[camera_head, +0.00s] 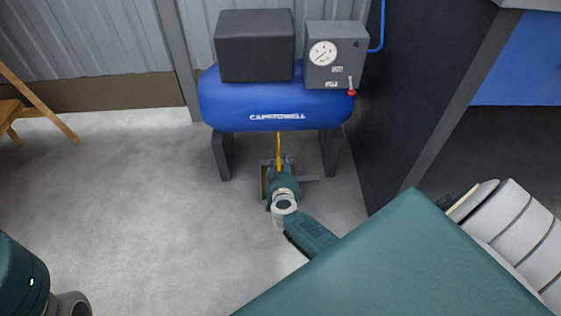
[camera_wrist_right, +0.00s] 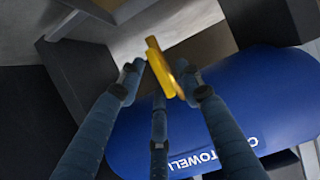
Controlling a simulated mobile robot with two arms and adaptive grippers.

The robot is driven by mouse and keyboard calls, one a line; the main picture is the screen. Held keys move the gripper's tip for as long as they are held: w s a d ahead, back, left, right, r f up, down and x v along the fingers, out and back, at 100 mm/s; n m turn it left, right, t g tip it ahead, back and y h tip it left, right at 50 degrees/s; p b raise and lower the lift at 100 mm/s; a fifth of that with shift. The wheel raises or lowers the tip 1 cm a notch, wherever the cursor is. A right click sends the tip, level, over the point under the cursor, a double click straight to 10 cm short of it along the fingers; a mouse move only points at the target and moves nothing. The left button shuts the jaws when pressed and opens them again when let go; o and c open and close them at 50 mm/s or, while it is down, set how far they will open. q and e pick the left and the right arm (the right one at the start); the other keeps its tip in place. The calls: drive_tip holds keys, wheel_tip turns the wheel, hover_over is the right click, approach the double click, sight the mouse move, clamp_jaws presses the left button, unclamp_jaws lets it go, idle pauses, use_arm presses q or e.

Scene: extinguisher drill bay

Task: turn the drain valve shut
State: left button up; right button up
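The yellow drain valve (camera_head: 278,146) hangs under the blue tank (camera_head: 230,105) in the head view. In the right wrist view, the yellow valve part (camera_wrist_right: 157,62) shows as a bar with a rounded piece beside it. My right gripper (camera_head: 280,164) is below the tank, reaching up at the valve. In the right wrist view, its three dark fingers (camera_wrist_right: 158,84) stand spread around the yellow part, with a gap on the left side. The right finger overlaps the yellow part, and contact cannot be told. My left gripper is out of the frame.
A black box (camera_head: 255,48) and a grey gauge box (camera_head: 318,70) with a red-tipped lever sit on top of the tank. Dark support legs (camera_head: 222,156) stand either side of the valve. A dark wall (camera_head: 400,90) rises close on the right.

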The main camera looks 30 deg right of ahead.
clamp_jaws()
